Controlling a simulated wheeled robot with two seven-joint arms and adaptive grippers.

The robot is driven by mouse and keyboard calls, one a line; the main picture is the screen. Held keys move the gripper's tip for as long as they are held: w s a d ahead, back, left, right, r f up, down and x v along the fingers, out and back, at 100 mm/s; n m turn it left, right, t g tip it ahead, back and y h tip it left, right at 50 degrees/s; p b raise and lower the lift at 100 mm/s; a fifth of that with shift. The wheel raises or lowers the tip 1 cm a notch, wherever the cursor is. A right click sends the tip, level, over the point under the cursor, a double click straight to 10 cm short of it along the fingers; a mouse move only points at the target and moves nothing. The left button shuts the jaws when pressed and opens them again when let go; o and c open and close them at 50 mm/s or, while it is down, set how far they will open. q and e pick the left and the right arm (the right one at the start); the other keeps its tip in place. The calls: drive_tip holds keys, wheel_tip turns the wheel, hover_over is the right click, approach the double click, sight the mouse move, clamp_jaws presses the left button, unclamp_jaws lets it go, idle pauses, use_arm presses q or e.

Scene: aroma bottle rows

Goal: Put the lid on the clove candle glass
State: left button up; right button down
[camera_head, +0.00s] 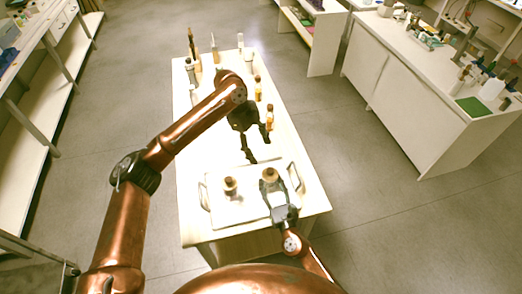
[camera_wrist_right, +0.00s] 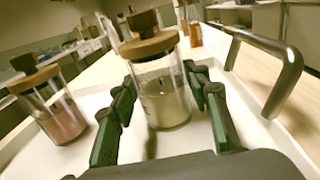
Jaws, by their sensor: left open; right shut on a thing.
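In the right wrist view, a clear candle glass with pale wax (camera_wrist_right: 166,105) stands upright between the fingers of my right gripper (camera_wrist_right: 160,110), which is shut on it. A round wooden lid with a dark knob (camera_wrist_right: 148,46) sits on its rim. A second glass with reddish wax (camera_wrist_right: 64,120) stands to the left, also under a wooden lid (camera_wrist_right: 33,78). I cannot tell which glass is clove. In the head view both lids show, left (camera_head: 230,183) and right (camera_head: 270,174), the right one at my right gripper (camera_head: 271,184). My left gripper (camera_head: 259,146) is open and empty, beyond the tray.
The glasses stand on a white tray (camera_head: 246,209) with upright metal handles, one near my right gripper (camera_wrist_right: 285,82). Amber bottles (camera_head: 269,116) line the table's right side. Several bottles (camera_head: 190,70) stand at the far left. The table's front right corner (camera_head: 313,200) is clear.

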drive_tip(key=c, duration=1)
unclamp_jaws()
drive_tip(key=v, duration=1.2)
